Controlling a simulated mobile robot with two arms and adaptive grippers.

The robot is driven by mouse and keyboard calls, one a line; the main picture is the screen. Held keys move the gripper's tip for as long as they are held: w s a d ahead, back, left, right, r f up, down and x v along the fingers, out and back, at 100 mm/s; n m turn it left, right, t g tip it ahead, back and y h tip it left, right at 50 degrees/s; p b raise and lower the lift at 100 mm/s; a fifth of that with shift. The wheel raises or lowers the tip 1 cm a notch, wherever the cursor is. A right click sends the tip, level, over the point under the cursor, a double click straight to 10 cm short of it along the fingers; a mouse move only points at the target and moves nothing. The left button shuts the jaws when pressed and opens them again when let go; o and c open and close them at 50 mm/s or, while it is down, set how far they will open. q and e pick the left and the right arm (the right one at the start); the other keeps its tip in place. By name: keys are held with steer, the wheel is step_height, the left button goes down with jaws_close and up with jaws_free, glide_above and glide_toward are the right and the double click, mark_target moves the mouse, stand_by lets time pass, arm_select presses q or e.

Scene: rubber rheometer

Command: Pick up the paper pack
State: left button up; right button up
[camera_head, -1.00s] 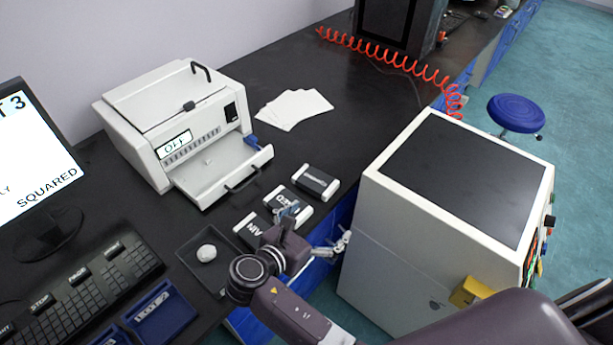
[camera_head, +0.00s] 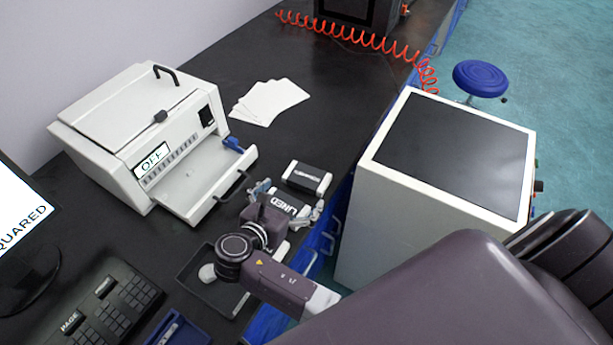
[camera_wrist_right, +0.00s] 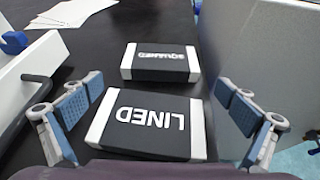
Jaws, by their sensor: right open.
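Black paper packs with white ends lie on the dark bench. The pack marked LINED (camera_head: 284,201) is between the open fingers of my right gripper (camera_head: 290,204), which is above it. In the right wrist view the LINED pack (camera_wrist_right: 150,122) lies between the two blue finger pads, apart from both. The pack marked SQUARED (camera_head: 306,177) lies just beyond it; it also shows in the wrist view (camera_wrist_right: 160,62). A third pack is mostly hidden behind my right wrist. The monitor (camera_head: 20,225) shows letters ending in "QUARED". My left gripper is not in view.
A white machine (camera_head: 150,130) with an OFF display and pulled-out tray stands left of the packs. Loose white sheets (camera_head: 268,102) lie behind. A white cabinet (camera_head: 365,225) with a dark top stands close on the right.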

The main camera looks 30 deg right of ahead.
mark_target(301, 185)
steer(key=x, duration=0.4)
steer(key=shift+r, duration=0.1)
steer(key=shift+d, duration=0.1)
steer(key=c, duration=0.8)
steer(key=shift+c, duration=1.4)
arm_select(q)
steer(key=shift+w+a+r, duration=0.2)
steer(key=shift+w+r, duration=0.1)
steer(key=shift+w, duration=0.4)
arm_select(e)
steer(key=shift+c, duration=0.4)
